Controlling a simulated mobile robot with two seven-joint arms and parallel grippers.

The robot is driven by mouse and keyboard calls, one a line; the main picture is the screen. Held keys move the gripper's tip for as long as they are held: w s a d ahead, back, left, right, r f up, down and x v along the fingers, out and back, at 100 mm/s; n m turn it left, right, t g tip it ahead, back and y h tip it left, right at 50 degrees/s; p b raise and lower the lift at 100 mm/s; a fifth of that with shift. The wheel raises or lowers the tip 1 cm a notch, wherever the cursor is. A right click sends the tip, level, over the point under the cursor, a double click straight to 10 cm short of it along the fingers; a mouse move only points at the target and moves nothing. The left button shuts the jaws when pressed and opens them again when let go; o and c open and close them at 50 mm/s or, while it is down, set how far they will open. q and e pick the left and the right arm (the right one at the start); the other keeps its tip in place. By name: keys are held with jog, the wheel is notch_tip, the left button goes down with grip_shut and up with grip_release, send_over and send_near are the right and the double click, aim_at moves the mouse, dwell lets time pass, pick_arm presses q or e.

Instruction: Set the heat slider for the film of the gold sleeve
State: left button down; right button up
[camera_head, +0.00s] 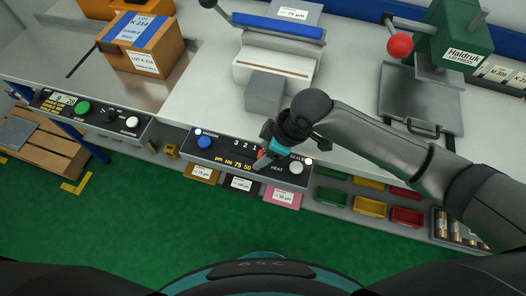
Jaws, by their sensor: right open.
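My right gripper (263,157) is open at the right end of this scale, close to the panel. A small orange-red part shows by its fingers; I cannot tell if it is the slider knob, and the slider's setting is hidden. The gold sleeve (202,173) hangs under the panel at left, with a white label too small to read surely. My left gripper is not in view.
A black sleeve (239,188) and a pink sleeve (284,197) are beside the gold one. A blue button (204,142) and a white knob (296,168) flank the scale. A red-knobbed lever (400,45) and coloured bins (363,206) are at right.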

jog(key=shift+a+f, duration=0.1)
jog(key=shift+f, duration=0.05)
grip_shut()
dwell(0.5)
dwell(0.9)
